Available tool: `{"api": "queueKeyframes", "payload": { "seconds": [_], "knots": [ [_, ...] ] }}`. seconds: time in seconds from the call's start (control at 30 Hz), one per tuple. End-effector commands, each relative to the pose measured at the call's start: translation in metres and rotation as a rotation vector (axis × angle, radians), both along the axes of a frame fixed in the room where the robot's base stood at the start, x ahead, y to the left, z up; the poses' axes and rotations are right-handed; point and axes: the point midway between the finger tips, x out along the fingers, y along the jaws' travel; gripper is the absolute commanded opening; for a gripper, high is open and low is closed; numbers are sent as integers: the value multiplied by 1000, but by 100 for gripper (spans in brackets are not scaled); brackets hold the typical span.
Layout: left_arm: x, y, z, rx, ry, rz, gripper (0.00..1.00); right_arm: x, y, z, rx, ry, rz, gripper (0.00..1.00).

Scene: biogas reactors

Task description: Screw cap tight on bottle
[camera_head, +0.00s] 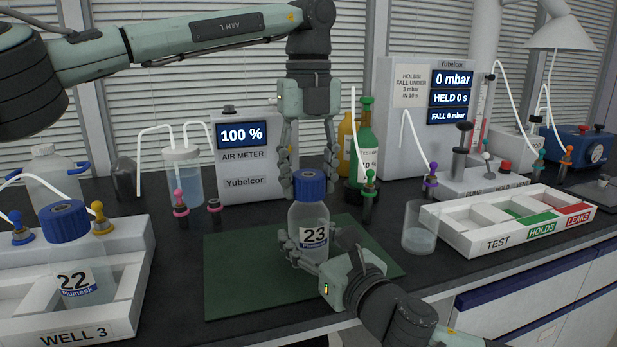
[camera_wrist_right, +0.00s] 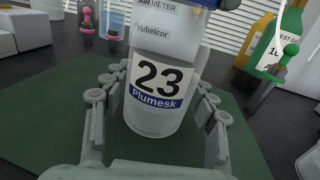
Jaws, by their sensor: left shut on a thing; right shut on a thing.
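The bottle (camera_head: 308,218) labelled 23 Plumesk stands upright on the green mat (camera_head: 235,290), with a blue cap (camera_head: 310,184) on its top. My left gripper (camera_head: 308,176) points straight down from above, its fingers on either side of the cap, shut on it. My right gripper (camera_head: 308,246) reaches in from the lower right, shut around the bottle's lower body. In the right wrist view the bottle (camera_wrist_right: 155,110) stands between the fingers of my right gripper (camera_wrist_right: 155,115), and only the cap's lower edge (camera_wrist_right: 208,3) shows. I cannot tell how tight the cap sits.
Another bottle (camera_head: 88,285), labelled 22, with a blue cap, stands in the WELL 3 tray (camera_head: 75,328) at left. An air meter (camera_head: 240,160) reading 100 % stands behind. The mat's left part is clear.

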Motion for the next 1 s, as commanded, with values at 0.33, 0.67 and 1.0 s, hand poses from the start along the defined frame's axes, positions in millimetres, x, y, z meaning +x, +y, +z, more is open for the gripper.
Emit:
{"api": "queueKeyframes", "payload": {
  "seconds": [0.33,0.67,1.0],
  "knots": [
    [0,0,-1,-1,1,-666,12,0,0,-1,0,2,0,0],
    [0,0,-1,1,1,-1471,12,0,0,-1,0,2,-1,0],
    [0,0,-1,3,0,-1562,61,0,0,-1,0,1,0,0]
  ]
}}
